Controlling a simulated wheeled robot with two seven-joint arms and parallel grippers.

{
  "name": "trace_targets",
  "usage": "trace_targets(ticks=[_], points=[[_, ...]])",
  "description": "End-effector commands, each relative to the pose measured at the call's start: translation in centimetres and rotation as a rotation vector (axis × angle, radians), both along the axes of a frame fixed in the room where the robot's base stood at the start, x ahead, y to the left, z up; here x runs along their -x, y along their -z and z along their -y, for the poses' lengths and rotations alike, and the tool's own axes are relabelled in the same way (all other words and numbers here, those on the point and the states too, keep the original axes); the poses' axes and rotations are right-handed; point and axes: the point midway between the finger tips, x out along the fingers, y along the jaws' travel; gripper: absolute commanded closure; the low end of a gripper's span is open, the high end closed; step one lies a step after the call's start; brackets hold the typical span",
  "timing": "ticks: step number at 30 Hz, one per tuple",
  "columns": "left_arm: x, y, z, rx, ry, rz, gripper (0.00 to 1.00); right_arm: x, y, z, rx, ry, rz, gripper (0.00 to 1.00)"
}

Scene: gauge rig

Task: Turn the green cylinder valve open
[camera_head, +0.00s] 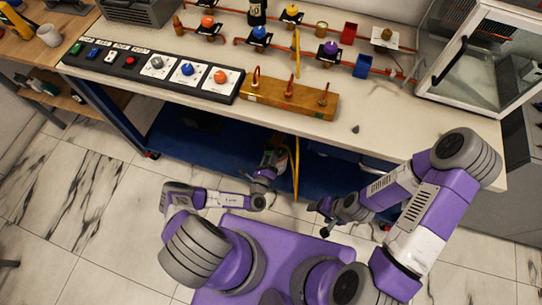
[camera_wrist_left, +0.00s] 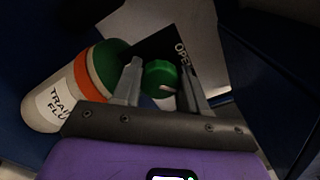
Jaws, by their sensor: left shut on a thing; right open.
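The green valve knob (camera_wrist_left: 160,74) sits between the two fingers of my left gripper (camera_wrist_left: 160,68) in the left wrist view. The gripper is shut on it. A dark plate with lettering that begins "OPE" (camera_wrist_left: 174,44) lies behind the knob. In the head view, my left gripper (camera_head: 271,168) reaches under the front edge of the bench, and the knob is too small to make out there. My right gripper (camera_head: 322,209) is open and empty, in front of the bench and to the right. The knob's turn angle cannot be told.
A white cylinder with an orange band and green top (camera_wrist_left: 72,84) stands close left of my left gripper. The bench top (camera_head: 385,140) overhangs the blue lower shelf (camera_head: 205,143). Marble floor (camera_head: 95,210) is clear at left.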

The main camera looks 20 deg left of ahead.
Motion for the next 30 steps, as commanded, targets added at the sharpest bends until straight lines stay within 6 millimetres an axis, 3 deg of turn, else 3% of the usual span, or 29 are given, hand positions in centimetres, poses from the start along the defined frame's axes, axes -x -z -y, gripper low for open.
trace_targets(ticks=[18, 30], points=[[0.1, 0.3, 0.1, 0.571, 0.002, -0.023, 0.88, 0.0, 1.4, 0.0, 0.0, 0.0, 0.0, 0.29], [0.1, 0.2, 0.1, 0.795, 0.002, -0.031, 0.88, 0.0, 1.9, 0.0, 0.0, 0.0, 0.0, 0.29]])
